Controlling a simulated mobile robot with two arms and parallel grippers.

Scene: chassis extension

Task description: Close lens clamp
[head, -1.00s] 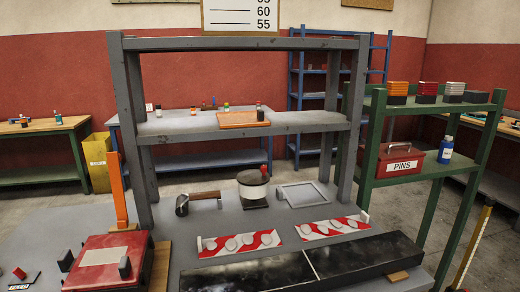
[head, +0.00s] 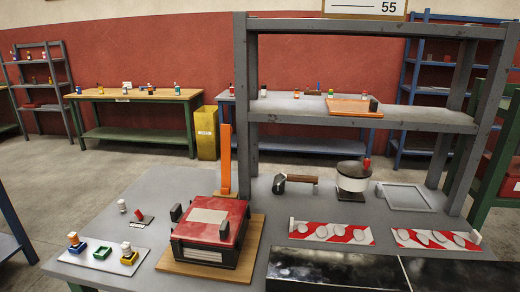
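I cannot tell for sure which thing is the lens clamp. A small dark piece with a tilted red lever (head: 142,218) sits on the left part of the grey bench (head: 150,190). A red-topped box (head: 211,222) with dark blocks at its edges lies on a wooden board (head: 262,240) right of it; its lid looks down. A white pot-like drum (head: 353,182) with a dark top and a red knob stands farther back at the right. Neither of my grippers is in view.
A white tray with coloured blocks (head: 102,253) is at the bench's front left. An orange upright (head: 226,160) and a grey shelf frame (head: 245,100) rise behind. Red-white striped plates (head: 331,231) and a long black panel (head: 335,271) lie at right. The bench's left part has free room.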

